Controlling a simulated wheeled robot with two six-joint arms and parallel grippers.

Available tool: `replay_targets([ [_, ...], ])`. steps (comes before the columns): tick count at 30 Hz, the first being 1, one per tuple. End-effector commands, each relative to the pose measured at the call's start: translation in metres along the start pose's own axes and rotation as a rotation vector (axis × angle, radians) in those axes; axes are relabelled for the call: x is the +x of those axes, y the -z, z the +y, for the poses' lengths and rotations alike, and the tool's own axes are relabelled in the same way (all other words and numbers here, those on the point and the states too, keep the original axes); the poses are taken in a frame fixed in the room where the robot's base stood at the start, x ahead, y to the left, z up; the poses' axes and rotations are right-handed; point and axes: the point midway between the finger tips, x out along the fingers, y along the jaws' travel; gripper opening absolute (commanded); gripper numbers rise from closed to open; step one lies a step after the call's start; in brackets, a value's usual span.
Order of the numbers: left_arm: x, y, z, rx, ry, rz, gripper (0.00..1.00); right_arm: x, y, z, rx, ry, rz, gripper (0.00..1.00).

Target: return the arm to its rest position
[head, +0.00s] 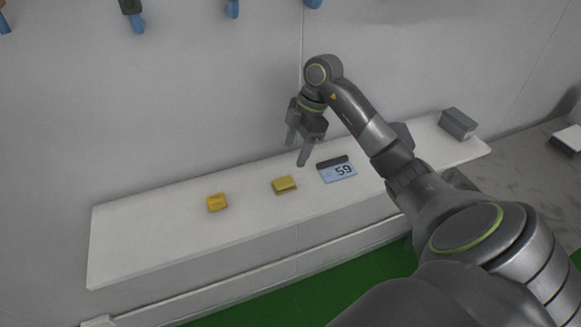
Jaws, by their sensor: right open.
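My right arm comes in from the lower right and reaches over a white shelf (140,244). My right gripper (297,155) is open and empty, pointing down above the back part of the shelf. A yellow block (284,185) lies on the shelf just below and left of the gripper, apart from it. A second yellow block (217,202) lies further left. A blue-and-black device (338,171) showing "59" lies to the right of the fingertips. My left gripper is not in view.
A grey box (457,124) stands at the shelf's right end. A plain wall (180,110) rises behind the shelf. Several blue-tipped items, one of them a dark-topped tool (134,14), hang at the top. The floor in front is green (340,285). The shelf's left end is bare.

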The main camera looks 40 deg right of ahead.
Motion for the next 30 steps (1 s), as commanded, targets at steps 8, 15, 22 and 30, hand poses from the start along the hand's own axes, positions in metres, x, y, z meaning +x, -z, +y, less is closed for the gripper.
replay_targets([
  [8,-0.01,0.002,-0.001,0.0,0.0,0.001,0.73,-0.021,0.001,0.0,0.001,0.002,0.001,0.61],
  [15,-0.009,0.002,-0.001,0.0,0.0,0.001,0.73,-0.02,0.001,0.0,0.001,0.002,0.001,0.61],
  [22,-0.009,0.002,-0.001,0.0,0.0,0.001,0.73,-0.02,0.001,0.0,0.001,0.002,0.002,0.61],
  [30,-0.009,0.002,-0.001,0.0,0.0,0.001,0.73,0.004,0.038,-0.004,-0.155,-0.062,0.195,0.61],
])
